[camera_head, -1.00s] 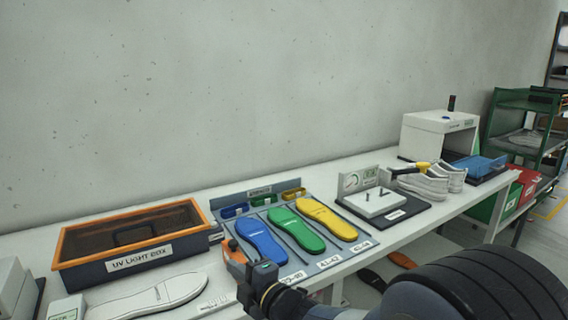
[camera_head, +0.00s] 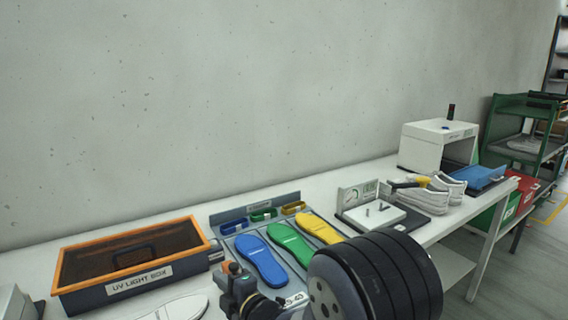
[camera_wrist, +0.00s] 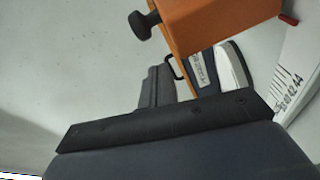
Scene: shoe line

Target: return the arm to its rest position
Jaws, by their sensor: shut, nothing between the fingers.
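My gripper (camera_head: 236,282) is at the end of my arm, low in the middle of the head view, dark with orange parts. It hangs at the bench's front edge, between the UV light box and the insole tray, in front of the blue insole (camera_head: 261,260). It is shut and empty. Its fingertips are not clear in the head view. My dark arm link covers the lower right of the tray.
The orange-rimmed UV light box (camera_head: 75,262) stands left of my gripper, and a white sole shape (camera_head: 185,308) lies before it. Green (camera_head: 290,243) and yellow (camera_head: 318,228) insoles lie right. Farther right are a fixture (camera_head: 372,214), white shoes (camera_head: 440,188) and a white machine (camera_head: 437,130).

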